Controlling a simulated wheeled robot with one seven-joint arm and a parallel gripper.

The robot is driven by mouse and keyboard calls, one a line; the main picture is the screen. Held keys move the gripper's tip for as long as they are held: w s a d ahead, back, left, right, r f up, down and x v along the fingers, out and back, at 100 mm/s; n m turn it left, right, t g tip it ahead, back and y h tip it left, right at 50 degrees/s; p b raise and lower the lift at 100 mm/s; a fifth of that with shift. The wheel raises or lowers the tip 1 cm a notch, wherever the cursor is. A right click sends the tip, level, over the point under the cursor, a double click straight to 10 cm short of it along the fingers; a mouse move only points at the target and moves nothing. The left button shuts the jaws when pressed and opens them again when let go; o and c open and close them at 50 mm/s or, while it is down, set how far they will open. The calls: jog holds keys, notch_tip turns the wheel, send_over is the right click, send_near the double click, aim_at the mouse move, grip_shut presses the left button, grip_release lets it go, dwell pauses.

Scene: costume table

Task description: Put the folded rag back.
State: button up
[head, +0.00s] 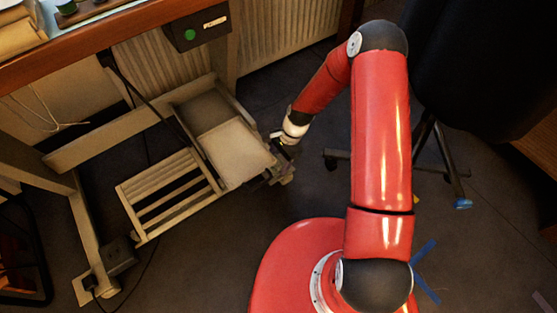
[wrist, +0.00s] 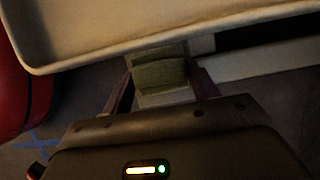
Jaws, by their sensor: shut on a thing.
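My gripper (wrist: 162,76) is shut on a folded olive-green cloth (wrist: 160,73), which I take to be the folded rag. It sits between the two dark fingers in the wrist view, close under the rim of a pale tray-like thing (wrist: 150,28). I cannot tell whether the rag touches that rim. In the head view my gripper (head: 284,168) is low, at the right end of a pale slatted rack under the table. The rag cannot be made out there.
The rack (head: 170,192) carries a pale flat-topped tray or box (head: 236,150) at its right end. The wooden table (head: 110,38) overhangs on the upper left. A black chair (head: 470,70) stands at the upper right. A power brick (head: 119,255) and cables lie at lower left.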

jog(key=shift+f, duration=0.2)
jog(key=o, duration=0.9)
jog(key=shift+r, duration=0.1)
jog(key=shift+o, duration=0.2)
